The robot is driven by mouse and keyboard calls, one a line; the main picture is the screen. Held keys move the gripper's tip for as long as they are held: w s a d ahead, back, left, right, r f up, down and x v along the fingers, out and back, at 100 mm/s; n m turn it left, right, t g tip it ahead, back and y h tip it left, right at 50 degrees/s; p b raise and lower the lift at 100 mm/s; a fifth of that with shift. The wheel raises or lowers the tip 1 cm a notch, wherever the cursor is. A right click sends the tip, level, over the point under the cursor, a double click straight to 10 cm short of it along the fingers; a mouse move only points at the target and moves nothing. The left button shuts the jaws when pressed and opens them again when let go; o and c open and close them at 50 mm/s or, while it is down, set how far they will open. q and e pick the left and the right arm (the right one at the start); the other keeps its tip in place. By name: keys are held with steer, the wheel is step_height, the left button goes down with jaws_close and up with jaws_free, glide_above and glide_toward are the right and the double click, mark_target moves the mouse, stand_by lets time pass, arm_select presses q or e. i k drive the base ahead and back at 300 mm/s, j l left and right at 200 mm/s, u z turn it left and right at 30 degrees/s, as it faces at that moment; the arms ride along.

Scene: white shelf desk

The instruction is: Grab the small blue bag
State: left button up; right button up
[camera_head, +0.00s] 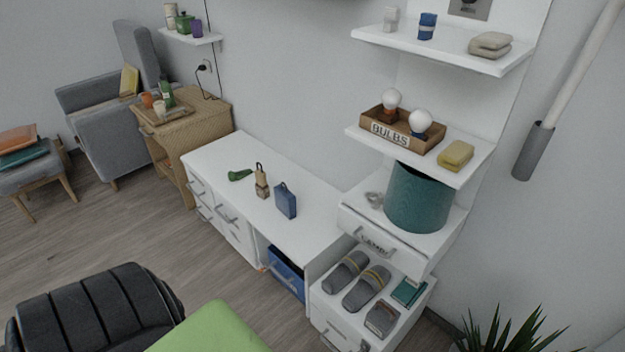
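A small blue bag (286,200) with a thin handle stands upright on the white low desk top (305,237), near its middle. A tan bottle-like item (262,186) stands just left of it, apart from it. A green item (240,175) lies further left on the same top. Neither of my grippers shows in the head view.
A white shelf unit at the right holds a teal bin (417,197), a box of bulbs (394,128), a yellow sponge-like block (455,156) and slippers (366,287). A black ribbed chair (94,311) and a green surface (209,330) fill the front. Desk space right of the bag is clear.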

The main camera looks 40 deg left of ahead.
mark_target(285, 201)
steer(key=j+z, duration=0.15)
steer(key=j, duration=0.45)
steer(key=j+z, duration=0.15)
steer(key=j, duration=0.4)
steer(key=k+j+z, duration=0.15)
steer(key=j, duration=0.4)
steer(key=j+z, duration=0.15)
steer(key=j, duration=0.45)
